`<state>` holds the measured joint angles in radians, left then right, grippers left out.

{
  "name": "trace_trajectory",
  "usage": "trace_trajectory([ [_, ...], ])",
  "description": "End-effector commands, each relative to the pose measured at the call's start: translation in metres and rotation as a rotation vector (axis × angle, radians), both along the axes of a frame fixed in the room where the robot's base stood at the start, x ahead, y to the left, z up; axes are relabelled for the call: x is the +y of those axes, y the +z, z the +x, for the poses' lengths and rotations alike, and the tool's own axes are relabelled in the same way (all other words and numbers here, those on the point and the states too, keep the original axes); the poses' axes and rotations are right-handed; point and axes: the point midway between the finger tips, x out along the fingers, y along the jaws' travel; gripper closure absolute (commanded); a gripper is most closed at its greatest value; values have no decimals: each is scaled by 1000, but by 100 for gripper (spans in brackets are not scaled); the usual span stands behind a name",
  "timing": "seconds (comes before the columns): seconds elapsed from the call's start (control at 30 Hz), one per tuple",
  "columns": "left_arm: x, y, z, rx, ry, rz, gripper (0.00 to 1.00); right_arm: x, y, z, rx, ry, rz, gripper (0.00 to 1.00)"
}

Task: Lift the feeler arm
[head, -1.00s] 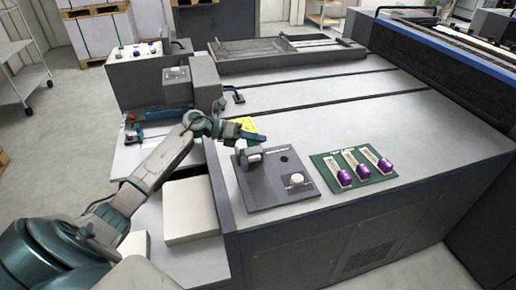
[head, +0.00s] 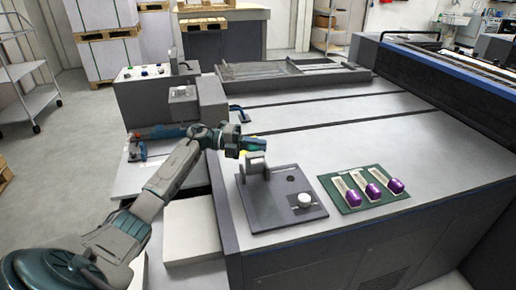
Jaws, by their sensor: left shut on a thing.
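My left gripper (head: 256,145) reaches in from the left to the back edge of the dark panel (head: 262,212). It is shut on the small grey feeler arm (head: 257,164), which stands up from the back left of that panel. The gripper is at the top of the feeler arm, and the exact contact between them is too small to see clearly. My right gripper is not in view.
The dark panel also carries a white knob (head: 305,200). To its right, a green mat (head: 348,205) holds several white and purple pieces. A grey tray-like frame (head: 290,72) lies at the back. The middle of the machine's grey top (head: 370,130) is clear.

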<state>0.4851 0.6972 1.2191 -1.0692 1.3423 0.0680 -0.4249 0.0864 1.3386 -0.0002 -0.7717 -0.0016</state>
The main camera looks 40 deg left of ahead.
Motion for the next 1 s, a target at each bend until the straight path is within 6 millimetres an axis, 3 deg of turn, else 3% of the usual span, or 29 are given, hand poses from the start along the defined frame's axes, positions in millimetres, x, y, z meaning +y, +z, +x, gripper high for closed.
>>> trace_trajectory([
  [0.47, 1, 0, 1, 10, 2, -11, 100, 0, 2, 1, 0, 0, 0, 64],
  [0.5, 1, 0, 1, 10, 2, -11, 80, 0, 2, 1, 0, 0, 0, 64],
  [0.6, 1, 0, 1, 9, 2, -11, 65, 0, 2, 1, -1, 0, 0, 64],
  [0.87, 2, -1, 0, 9, 1, -9, 65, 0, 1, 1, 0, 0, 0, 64],
  [1.0, 11, -1, -4, 10, 2, -9, 65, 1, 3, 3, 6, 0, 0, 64],
])
